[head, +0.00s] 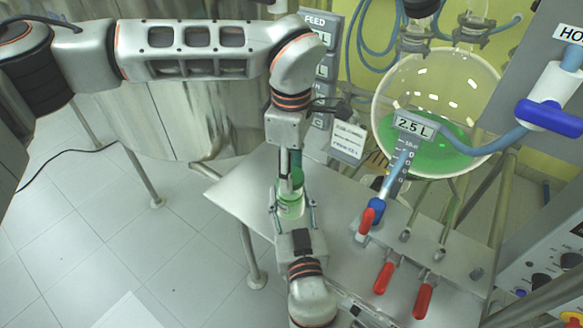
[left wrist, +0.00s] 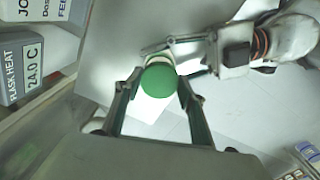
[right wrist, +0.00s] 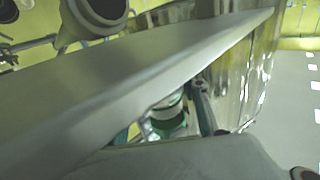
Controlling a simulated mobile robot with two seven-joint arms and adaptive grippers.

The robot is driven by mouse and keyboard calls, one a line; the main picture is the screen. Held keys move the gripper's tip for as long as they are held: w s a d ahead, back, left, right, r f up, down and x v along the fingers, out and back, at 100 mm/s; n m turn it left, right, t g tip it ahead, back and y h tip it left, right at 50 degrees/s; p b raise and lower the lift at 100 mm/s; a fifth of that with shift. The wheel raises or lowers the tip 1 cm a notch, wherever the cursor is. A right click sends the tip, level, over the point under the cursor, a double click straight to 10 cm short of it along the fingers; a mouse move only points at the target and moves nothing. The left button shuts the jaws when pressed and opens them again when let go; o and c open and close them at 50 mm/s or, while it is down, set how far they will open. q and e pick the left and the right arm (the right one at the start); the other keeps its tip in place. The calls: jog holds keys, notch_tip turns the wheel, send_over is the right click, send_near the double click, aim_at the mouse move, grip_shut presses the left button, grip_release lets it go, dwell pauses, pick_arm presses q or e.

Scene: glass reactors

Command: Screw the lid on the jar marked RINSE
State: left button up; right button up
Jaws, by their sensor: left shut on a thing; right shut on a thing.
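The green lid (head: 298,175) sits at the top of a small clear jar (head: 290,205) with a greenish tint. My left gripper (head: 289,186) comes down from above and is shut on the lid. In the left wrist view the round green lid (left wrist: 160,80) lies between its two fingertips. My right gripper (head: 292,212) reaches in from the front and is shut on the jar's body. The right wrist view shows the jar (right wrist: 168,104) partly, with green below it. No marking on the jar is readable, and I cannot tell whether the lid is threaded on.
The steel bench (head: 240,190) lies under the jar, with free room to its left. Red-handled valves (head: 383,278) stand to the right. A round glass vessel with green liquid (head: 440,110) and a FEED panel (head: 320,60) are behind.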

aim_at(290, 199)
pick_arm(q)
jog(key=shift+f, duration=0.1)
jog(key=shift+f, duration=0.8)
jog(key=shift+f, duration=0.55)
dwell(0.4)
jog(key=m, duration=2.2)
jog(key=shift+a+m, duration=0.2)
jog(key=shift+m, duration=0.2)
jog(key=o, duration=0.7)
